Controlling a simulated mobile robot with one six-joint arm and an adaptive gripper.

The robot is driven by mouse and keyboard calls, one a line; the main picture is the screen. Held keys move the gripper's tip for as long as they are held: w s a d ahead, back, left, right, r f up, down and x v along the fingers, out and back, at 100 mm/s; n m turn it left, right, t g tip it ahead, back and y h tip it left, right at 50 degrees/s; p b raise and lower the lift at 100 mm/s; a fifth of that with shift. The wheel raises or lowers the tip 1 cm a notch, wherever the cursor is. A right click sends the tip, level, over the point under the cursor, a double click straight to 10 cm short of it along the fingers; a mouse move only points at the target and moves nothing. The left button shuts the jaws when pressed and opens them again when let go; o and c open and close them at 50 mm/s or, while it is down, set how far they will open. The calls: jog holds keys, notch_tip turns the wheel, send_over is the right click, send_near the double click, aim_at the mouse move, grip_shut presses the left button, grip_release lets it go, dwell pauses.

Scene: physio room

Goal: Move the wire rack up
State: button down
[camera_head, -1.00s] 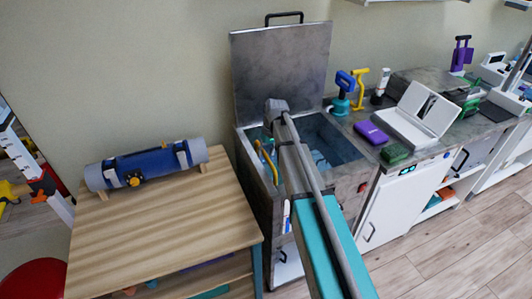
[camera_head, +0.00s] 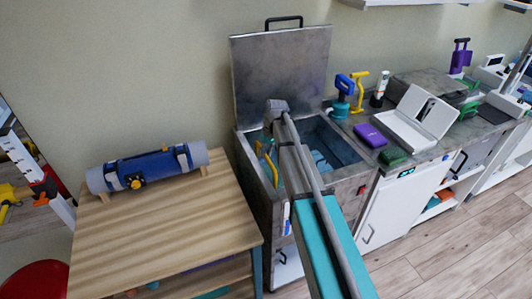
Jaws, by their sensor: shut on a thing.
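The open metal tank (camera_head: 352,150) stands against the wall, its lid (camera_head: 281,75) raised upright behind it. The wire rack is mostly hidden inside the tank. Its yellow handle (camera_head: 268,165) shows at the tank's left side, beside my arm. Pale blue shapes (camera_head: 320,160) lie lower in the tank. My gripper (camera_head: 277,107) is over the tank at the far end of my arm. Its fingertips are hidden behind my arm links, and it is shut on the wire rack.
A wooden table (camera_head: 165,225) with a strapped blue-grey roll (camera_head: 150,169) stands to the left.

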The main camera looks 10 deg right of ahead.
notch_tip(320, 180, up, 14)
jog(key=p, duration=1.3)
jog(key=shift+w, duration=0.1)
jog(key=c, duration=0.6)
grip_release()
jog(key=s+d+m+h, duration=0.1)
jog(key=s+d, duration=0.2)
jog(key=s, duration=0.9)
jog(key=s+d+m+h, duration=0.1)
jog(key=s+d+m, duration=0.1)
jog(key=s, duration=1.1)
jog(key=shift+s+d+f+t, duration=0.2)
jog(key=shift+d+t, duration=0.1)
jog(key=shift+d, duration=0.3)
